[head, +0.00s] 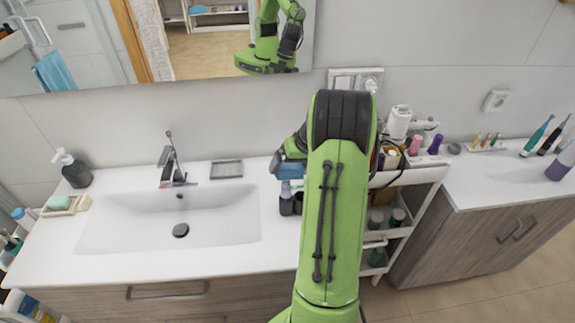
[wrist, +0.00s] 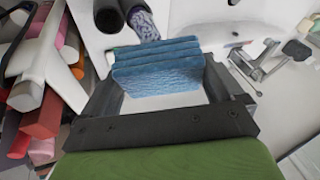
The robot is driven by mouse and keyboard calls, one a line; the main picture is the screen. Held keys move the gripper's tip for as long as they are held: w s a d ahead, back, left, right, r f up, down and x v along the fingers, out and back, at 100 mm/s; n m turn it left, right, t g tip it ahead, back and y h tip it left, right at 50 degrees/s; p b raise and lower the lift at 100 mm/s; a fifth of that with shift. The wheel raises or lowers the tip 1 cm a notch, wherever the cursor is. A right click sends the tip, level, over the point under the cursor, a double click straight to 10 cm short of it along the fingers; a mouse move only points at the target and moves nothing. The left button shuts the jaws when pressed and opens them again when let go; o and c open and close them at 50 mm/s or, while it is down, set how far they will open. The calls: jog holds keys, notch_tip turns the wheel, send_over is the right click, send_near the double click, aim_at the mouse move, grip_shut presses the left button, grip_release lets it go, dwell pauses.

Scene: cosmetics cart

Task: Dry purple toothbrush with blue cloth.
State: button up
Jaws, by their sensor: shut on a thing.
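My gripper (wrist: 160,85) is shut on a folded blue cloth (wrist: 157,68), which fills the space between its fingers. In the head view the cloth (head: 290,170) shows at the left of my arm, above the counter right of the sink; my arm hides most of the gripper. A thin purplish strip (head: 178,184) lies at the foot of the faucet on the sink's back edge. It may be the purple toothbrush, but it is too small to tell. A small purplish mark (wrist: 238,43) also shows near the faucet in the wrist view.
Two dark cups (head: 286,199) stand on the counter beside the sink (head: 100,232), near the cloth. A white cart (head: 430,176) with bottles stands right of my arm. A second counter (head: 480,195) at right holds upright brushes. A soap dispenser (head: 73,171) stands at left.

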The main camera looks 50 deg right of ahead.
jog(key=shift+s+d, duration=0.25)
jog(key=shift+d, duration=0.05)
jog(key=shift+w+a+f+b, duration=0.2)
jog(key=shift+w+a, duration=0.15)
jog(key=shift+a, duration=0.15)
jog(key=shift+w+a+f+b, duration=0.1)
jog(key=shift+w+a+b, duration=0.15)
jog(key=shift+a, duration=0.2)
jog(key=shift+s+d+r+p, duration=0.25)
jog(key=shift+s+d, duration=0.1)
jog(key=shift+d, duration=0.15)
jog(key=shift+s+d+r+p, duration=0.1)
jog(key=shift+s+d+p, duration=0.15)
jog(key=shift+s+d, duration=0.15)
notch_tip(320, 180, up, 7)
jog(key=p, duration=0.6)
jog(key=shift+w+d+r, duration=0.1)
jog(key=shift+r, duration=0.05)
jog(key=shift+f, duration=0.2)
